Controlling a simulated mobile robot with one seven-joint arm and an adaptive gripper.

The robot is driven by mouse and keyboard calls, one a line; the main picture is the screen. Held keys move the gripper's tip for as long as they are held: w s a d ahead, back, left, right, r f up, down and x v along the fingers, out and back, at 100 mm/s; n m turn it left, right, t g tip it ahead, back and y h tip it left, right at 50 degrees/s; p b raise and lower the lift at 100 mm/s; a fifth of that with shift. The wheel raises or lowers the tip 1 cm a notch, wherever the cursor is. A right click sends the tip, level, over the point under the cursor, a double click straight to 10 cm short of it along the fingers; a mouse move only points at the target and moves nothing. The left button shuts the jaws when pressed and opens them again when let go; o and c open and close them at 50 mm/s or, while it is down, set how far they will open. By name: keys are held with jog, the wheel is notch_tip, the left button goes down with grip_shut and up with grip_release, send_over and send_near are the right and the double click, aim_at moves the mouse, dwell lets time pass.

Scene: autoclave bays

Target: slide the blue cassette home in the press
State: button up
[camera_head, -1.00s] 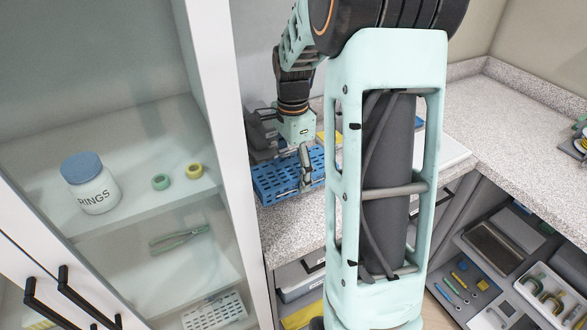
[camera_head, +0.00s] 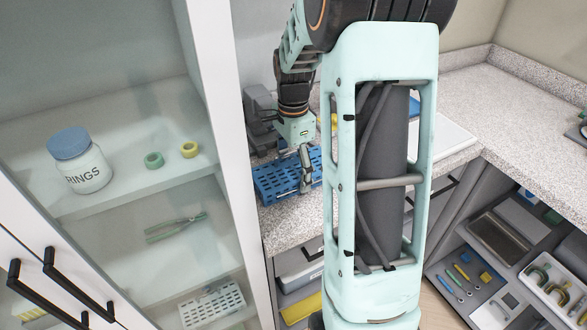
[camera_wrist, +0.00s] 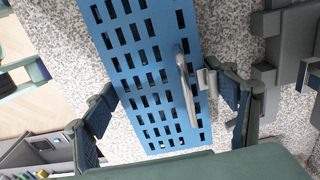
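The blue cassette (camera_head: 268,183) is a slotted flat tray with a grey handle bar (camera_wrist: 185,85) on its top. It lies level on or just above the speckled counter at the left. My gripper (camera_head: 305,165) reaches down over it. The cassette appears outside the press.
A glass-fronted cabinet (camera_head: 215,130) with a rings jar (camera_head: 82,165) stands close on the left. Open drawers with tools (camera_head: 465,275) are at the lower right. The right counter (camera_head: 500,100) is mostly clear. My arm hides the middle of the counter.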

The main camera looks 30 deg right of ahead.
jog(key=o, duration=0.3)
jog(key=shift+o, duration=0.2)
